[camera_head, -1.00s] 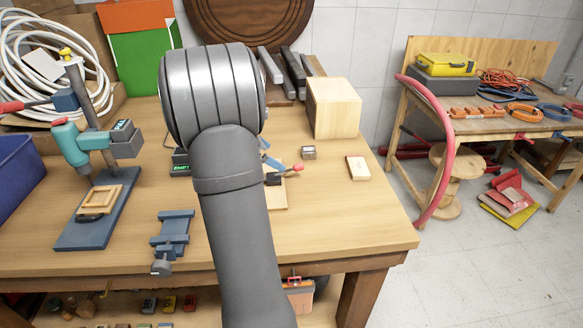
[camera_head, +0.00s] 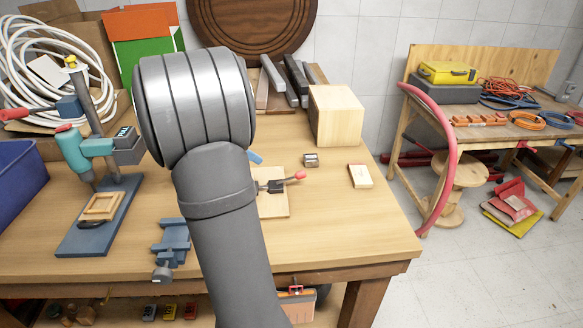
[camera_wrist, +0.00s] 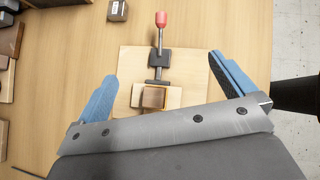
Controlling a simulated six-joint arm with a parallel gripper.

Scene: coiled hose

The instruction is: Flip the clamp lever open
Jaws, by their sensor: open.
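The clamp (camera_head: 272,187) is a dark toggle clamp on a pale wooden board (camera_head: 272,208) on the workbench. Its lever has a red tip (camera_head: 299,175) that points right in the head view, low over the board. In the wrist view the clamp (camera_wrist: 158,58) lies mid-picture, its red tip (camera_wrist: 161,19) pointing to the top, with a small wood block (camera_wrist: 153,97) at its near end. My gripper (camera_wrist: 161,67) is open, its blue fingers apart on either side of the clamp in that view, holding nothing. In the head view my arm hides most of the gripper.
A small metal-and-wood block (camera_head: 311,160), a flat pale block (camera_head: 360,175) and a large wooden box (camera_head: 336,115) stand beyond the clamp. A blue vise (camera_head: 172,245) and a drill stand (camera_head: 98,215) are to the left. The bench's front right is clear.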

